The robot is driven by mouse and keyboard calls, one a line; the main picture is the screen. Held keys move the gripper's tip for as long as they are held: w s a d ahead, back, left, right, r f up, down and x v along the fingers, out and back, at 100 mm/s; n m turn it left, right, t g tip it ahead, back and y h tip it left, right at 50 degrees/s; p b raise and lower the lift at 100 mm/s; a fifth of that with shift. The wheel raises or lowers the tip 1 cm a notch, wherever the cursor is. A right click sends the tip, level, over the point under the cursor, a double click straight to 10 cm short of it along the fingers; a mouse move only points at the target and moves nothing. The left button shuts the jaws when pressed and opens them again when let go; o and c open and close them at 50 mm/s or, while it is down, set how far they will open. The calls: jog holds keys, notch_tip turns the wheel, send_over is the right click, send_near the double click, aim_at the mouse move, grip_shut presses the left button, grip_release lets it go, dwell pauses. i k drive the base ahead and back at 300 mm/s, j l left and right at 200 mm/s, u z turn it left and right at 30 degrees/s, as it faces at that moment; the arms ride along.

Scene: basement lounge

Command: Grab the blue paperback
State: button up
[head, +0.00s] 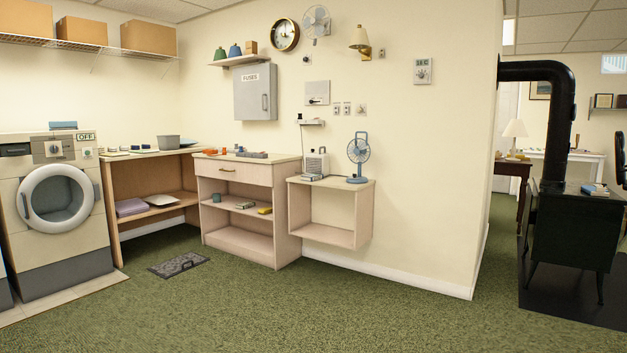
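A small blue and white thing that looks like a book (594,189) lies on top of the dark stove (571,215) at the right. Another flat blue thing (63,125) lies on top of the washing machine (60,200) at the left. Both are too small to tell for certain which is a blue paperback. My gripper is not in view.
Green carpet (290,315) is open in front. A dark mat (178,265) lies by the shelves. A wooden cabinet (236,176) and a wall shelf unit (331,235) holding a blue fan (358,157) line the wall. A wall edge (487,150) stands left of the stove.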

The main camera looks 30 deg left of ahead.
aim_at(311, 178)
jog(key=i+j+u, duration=0.6)
jog(key=i, duration=0.25)
jog(key=i+j+u, duration=0.3)
jog(key=i+u, duration=0.3)
jog(key=i, duration=0.25)
jog(key=i+j+z, duration=0.1)
jog(key=i, duration=0.8)
jog(key=i+j+z, duration=0.1)
jog(key=i, duration=0.85)
